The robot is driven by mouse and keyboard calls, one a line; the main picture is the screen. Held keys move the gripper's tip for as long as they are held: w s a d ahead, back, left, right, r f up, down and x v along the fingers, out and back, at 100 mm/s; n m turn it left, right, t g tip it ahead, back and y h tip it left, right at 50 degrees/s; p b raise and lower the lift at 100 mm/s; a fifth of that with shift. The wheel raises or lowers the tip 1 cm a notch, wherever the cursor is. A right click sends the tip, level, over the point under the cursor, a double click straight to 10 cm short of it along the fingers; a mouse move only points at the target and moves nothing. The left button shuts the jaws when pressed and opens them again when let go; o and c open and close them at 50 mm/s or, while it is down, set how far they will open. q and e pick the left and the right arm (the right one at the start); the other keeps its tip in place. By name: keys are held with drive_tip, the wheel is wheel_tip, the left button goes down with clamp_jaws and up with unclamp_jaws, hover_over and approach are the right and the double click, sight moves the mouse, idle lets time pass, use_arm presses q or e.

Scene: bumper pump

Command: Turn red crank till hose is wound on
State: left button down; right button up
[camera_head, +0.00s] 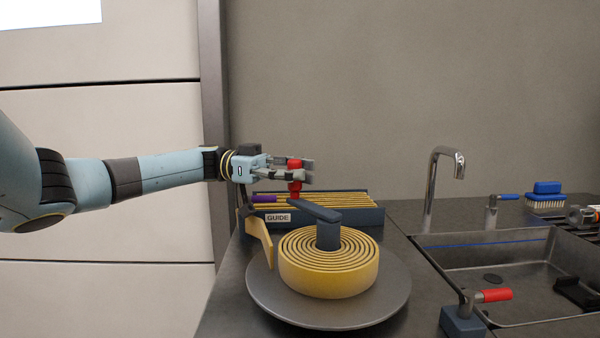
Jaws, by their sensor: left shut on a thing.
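The red crank handle (295,178) stands upright at the outer end of a dark crank arm (312,208), which runs back and left from the hub (328,236) at the reel's middle. My left gripper (300,172) comes in from the left and is shut on the red handle. The yellow hose (330,275) lies in a thick coil of several turns around the hub, on a round grey plate (385,300). A yellow hose end or strip (260,238) stands at the coil's left, by the guide. My right gripper is not in view.
A dark box labelled GUIDE (345,216) with yellow strips stands behind the reel. To the right are a sink (510,260), a tall faucet (436,180), a red-handled lever (492,295) and a blue brush (546,194). The wall is close behind.

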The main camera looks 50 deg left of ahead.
use_arm(q)
drive_tip(key=shift+w+a+r, duration=0.25)
drive_tip(key=shift+w, duration=0.35)
drive_tip(key=c, duration=1.7)
unclamp_jaws()
drive_tip(key=o, duration=0.5)
drive_tip(key=shift+a+f, duration=0.2)
drive_tip(key=shift+a, duration=0.15)
drive_tip(key=shift+o, duration=0.7)
drive_tip(key=shift+d, duration=0.25)
drive_tip(key=v, duration=1.2)
drive_tip(key=shift+c, duration=0.4)
